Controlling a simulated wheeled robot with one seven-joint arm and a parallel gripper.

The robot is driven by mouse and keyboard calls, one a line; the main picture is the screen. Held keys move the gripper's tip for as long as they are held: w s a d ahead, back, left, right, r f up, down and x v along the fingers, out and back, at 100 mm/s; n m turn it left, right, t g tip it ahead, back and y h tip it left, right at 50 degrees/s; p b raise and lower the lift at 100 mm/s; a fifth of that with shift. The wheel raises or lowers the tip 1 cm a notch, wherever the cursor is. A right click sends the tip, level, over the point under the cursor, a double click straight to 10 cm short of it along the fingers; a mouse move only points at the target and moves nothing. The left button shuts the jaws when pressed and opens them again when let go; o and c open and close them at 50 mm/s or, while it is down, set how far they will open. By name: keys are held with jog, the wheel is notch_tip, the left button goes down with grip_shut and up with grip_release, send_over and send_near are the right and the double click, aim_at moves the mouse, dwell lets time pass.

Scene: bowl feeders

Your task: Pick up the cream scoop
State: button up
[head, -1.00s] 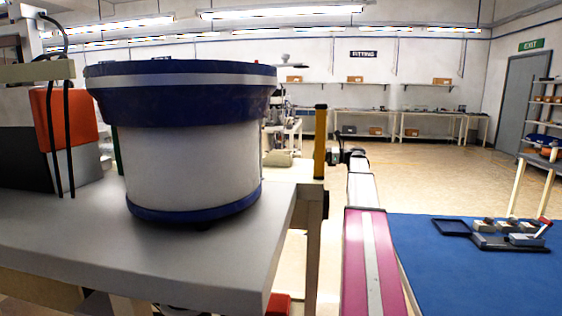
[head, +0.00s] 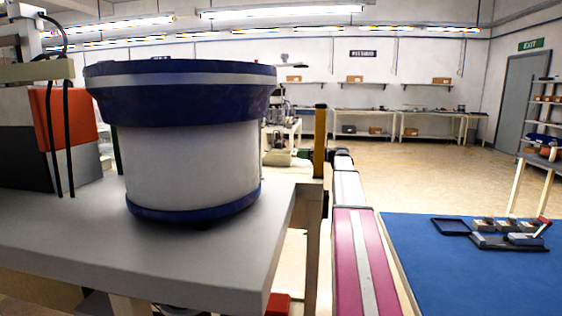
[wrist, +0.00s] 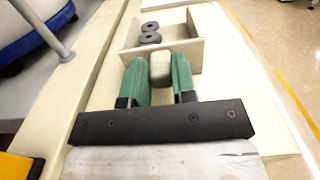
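The cream scoop (wrist: 187,54) shows in the wrist view as a shallow walled tray with a rounded, greyish-beige handle (wrist: 160,68) pointing at me. My gripper (wrist: 161,72) has two green fingers, one on each side of the handle. Whether the scoop touches the surface below is unclear. I cannot make out the scoop or my gripper in the head view.
A blue-and-white bowl feeder (head: 190,165) stands on a grey bench (head: 90,240) at left. A blue-topped table (head: 470,285) at right carries a dark fixture (head: 510,242) and an empty-looking dark frame (head: 451,227). Open floor (head: 420,165) lies beyond.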

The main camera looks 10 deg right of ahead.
grip_shut()
notch_tip(320, 180, up, 20)
dwell(1.2)
jog(key=shift+d, duration=0.1)
